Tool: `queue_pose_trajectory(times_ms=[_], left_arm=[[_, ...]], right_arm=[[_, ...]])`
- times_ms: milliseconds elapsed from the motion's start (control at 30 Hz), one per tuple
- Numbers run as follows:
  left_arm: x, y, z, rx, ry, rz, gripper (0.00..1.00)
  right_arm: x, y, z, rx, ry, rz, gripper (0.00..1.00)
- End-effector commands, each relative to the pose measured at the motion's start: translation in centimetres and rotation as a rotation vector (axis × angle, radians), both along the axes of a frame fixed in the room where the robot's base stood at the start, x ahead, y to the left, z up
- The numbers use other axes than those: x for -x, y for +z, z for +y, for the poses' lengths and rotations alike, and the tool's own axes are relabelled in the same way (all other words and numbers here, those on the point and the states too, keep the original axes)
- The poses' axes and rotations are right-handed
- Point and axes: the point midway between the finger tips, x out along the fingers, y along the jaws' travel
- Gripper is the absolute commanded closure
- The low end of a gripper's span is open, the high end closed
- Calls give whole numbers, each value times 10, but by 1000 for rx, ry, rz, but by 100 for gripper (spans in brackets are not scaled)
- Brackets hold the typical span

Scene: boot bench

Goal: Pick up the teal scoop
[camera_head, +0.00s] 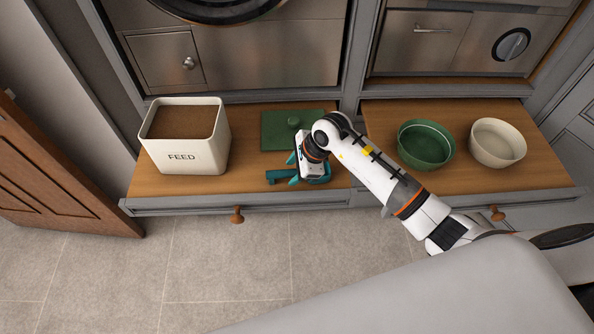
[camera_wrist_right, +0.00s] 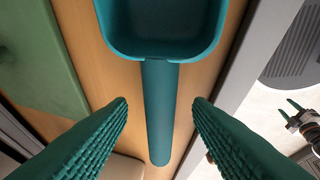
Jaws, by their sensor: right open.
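The teal scoop (camera_head: 279,177) lies on the left wooden bench top, partly hidden under my right arm in the head view. In the right wrist view its handle (camera_wrist_right: 160,110) runs between my two fingers, with the bowl (camera_wrist_right: 162,25) at the top of the picture. My right gripper (camera_head: 296,177) is open at the scoop. Its fingertips (camera_wrist_right: 160,104) stand on either side of the handle with a gap on each side. My left gripper is not in the head view.
A cream FEED bin (camera_head: 189,157) full of brown feed stands left of the scoop. A green lid (camera_head: 279,130) lies behind it. A green bowl (camera_head: 426,145) and a cream bowl (camera_head: 497,143) stand on the right bench top. The bench's front edge is close to the scoop.

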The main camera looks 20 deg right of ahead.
Motion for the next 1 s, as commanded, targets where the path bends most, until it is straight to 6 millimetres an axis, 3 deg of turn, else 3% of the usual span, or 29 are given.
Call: queue_pose_trajectory(times_ms=[300,600,867,1000], left_arm=[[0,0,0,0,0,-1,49],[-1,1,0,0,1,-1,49],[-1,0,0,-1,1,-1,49],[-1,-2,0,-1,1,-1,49]], right_arm=[[-2,-7,2,0,1,-1,54],[-2,-7,2,0,0,-1,100],[-2,-4,2,1,1,-3,100],[-3,14,2,2,2,-7,100]])
